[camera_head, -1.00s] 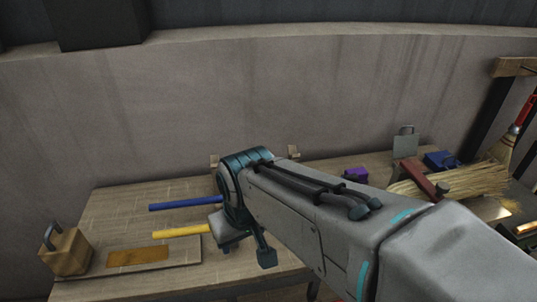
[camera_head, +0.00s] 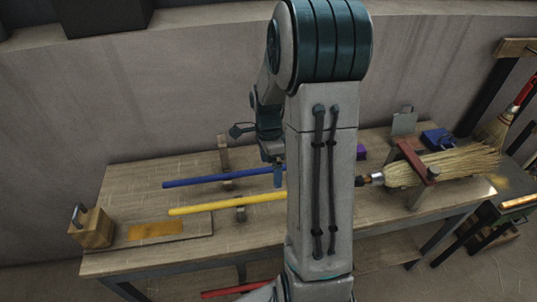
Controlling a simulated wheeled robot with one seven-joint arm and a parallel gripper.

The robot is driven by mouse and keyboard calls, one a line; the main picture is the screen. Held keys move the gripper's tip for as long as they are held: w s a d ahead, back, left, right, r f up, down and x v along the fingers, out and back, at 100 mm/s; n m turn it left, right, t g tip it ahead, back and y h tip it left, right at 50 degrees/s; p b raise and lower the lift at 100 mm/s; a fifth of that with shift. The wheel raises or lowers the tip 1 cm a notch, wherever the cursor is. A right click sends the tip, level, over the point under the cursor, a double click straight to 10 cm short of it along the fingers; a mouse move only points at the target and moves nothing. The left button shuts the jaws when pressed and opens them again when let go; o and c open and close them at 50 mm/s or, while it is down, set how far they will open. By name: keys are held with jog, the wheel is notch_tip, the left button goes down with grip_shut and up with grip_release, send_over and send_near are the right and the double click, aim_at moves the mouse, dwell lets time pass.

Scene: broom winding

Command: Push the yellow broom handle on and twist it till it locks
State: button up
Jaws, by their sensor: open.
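The yellow broom handle (camera_head: 228,203) lies level over the workbench, its left end free. Its right end is hidden behind my arm. The straw broom head (camera_head: 440,167) lies on its side at the right, its dark and metal neck (camera_head: 370,180) pointing left. Whether handle and neck touch is hidden. My gripper (camera_head: 278,176) points down beside my arm, close to the right end of the blue handle (camera_head: 215,180) and above and behind the yellow one. It looks empty, though its fingers are small and partly unclear.
A red clamp bar (camera_head: 412,160) crosses the broom head. A wooden block with a handle (camera_head: 91,227) stands at the bench's left. A purple block (camera_head: 361,152) and a blue item (camera_head: 437,138) sit behind. A red handle (camera_head: 236,290) is low in front.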

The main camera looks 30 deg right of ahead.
aim_at(273, 193)
jog(key=shift+m, duration=0.6)
jog(key=f+b, duration=0.3)
jog(key=f, duration=0.1)
jog(key=s+f+b, duration=0.1)
jog(key=f+b, duration=0.1)
jog(key=f, duration=0.2)
jog(key=s+f+b, duration=0.1)
jog(key=f+b, duration=0.2)
jog(key=f, duration=0.1)
jog(key=shift+f+b, duration=0.3)
jog(key=shift+f, duration=0.05)
jog(key=shift+c, duration=0.3)
jog(key=c, duration=2.1)
jog(key=shift+s+d, duration=0.15)
jog(key=shift+d, duration=0.5)
jog(key=shift+s+d, duration=0.15)
jog(key=shift+d, duration=0.5)
